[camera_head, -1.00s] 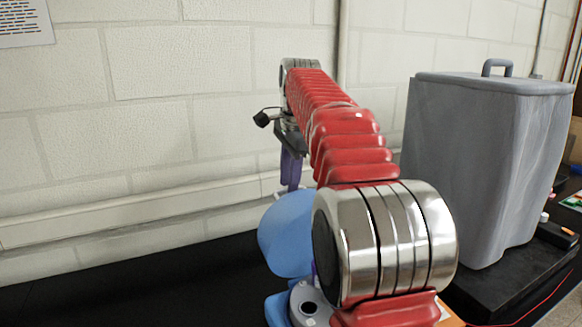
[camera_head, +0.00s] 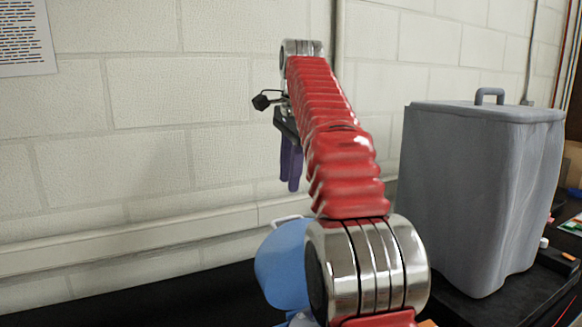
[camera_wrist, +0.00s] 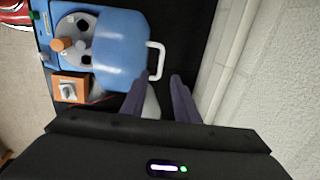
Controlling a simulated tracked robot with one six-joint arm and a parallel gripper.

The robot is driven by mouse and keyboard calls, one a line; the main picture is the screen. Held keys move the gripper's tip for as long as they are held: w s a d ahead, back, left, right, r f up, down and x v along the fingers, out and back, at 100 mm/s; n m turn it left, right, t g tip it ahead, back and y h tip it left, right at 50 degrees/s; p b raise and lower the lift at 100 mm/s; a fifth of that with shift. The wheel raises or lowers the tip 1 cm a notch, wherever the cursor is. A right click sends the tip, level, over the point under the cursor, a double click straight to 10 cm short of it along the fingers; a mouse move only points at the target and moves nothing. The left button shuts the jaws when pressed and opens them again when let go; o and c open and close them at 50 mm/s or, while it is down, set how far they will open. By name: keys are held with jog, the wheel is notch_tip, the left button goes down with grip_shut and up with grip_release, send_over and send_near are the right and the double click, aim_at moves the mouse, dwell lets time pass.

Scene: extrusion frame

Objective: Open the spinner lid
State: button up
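The spinner's blue lid (camera_head: 283,264) is tilted up, with a white handle (camera_head: 288,219) at its far upper edge. In the wrist view the lid (camera_wrist: 115,45) stands beside the spinner's round grey chamber (camera_wrist: 78,32), which is uncovered. The handle (camera_wrist: 160,60) shows just beyond my fingertips there. My gripper (camera_head: 291,188) points down above the lid, with a visible gap between its fingertips and the handle. In the wrist view my gripper (camera_wrist: 160,78) has its two purple fingers apart with nothing between them. My red arm hides part of the spinner in the head view.
A large grey bin (camera_head: 480,190) stands to the right on the black bench. An orange block (camera_wrist: 70,88) lies beside the spinner. The white block wall (camera_head: 150,120) is close behind the bench. The black bench left of the lid is clear.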

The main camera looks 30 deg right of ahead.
jog(key=shift+s+r, duration=0.2)
jog(key=shift+r, duration=0.75)
jog(key=shift+c, duration=0.5)
